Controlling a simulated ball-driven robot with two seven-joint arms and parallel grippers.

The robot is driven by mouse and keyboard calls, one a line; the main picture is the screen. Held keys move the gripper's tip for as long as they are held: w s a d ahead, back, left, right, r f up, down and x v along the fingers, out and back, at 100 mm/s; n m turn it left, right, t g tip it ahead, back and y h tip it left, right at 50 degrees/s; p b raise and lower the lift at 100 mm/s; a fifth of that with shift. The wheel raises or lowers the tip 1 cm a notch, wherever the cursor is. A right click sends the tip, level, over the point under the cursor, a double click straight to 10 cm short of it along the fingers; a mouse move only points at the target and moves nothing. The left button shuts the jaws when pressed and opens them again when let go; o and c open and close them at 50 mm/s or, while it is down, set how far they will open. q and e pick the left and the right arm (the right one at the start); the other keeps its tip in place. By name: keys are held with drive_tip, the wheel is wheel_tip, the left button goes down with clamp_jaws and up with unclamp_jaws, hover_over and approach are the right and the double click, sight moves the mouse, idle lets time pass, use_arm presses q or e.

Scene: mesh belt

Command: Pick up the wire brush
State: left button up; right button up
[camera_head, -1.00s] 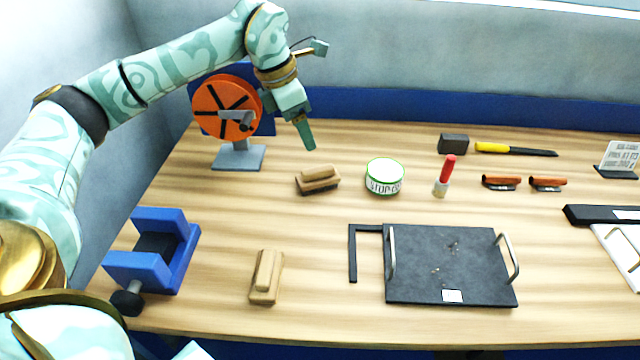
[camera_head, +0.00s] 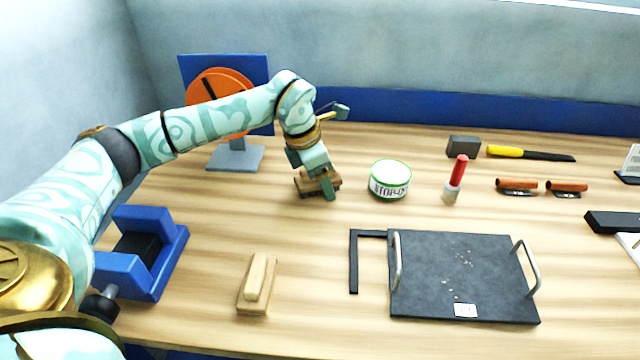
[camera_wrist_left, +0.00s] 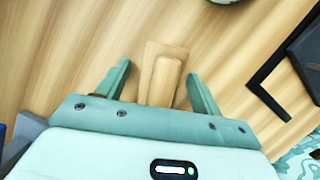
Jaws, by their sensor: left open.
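A wooden brush (camera_head: 304,187) with a raised grip block lies on the table at the back left, partly hidden by my left gripper (camera_head: 318,190). In the left wrist view the brush (camera_wrist_left: 162,80) lies between the two open fingers of my left gripper (camera_wrist_left: 158,70), with a gap on each side. The fingers reach down beside it and hold nothing. Its underside is hidden now. A second similar wooden block brush (camera_head: 257,284) lies nearer the front edge. I cannot tell from looks alone which is the wire brush. My right gripper is not in view.
A green-white tin (camera_head: 390,180) stands just right of the brush, and a red-handled tool (camera_head: 456,180) beyond it. A blue vise (camera_head: 148,255) is at the left. A dark tray (camera_head: 462,275) with handles and a black square (camera_head: 354,262) lie at the front. An orange reel (camera_head: 220,95) stands behind my arm.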

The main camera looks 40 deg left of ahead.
use_arm(q)
drive_tip(key=shift+s+r, duration=0.1)
drive_tip(key=shift+r, duration=0.05)
drive_tip(key=c, duration=1.2)
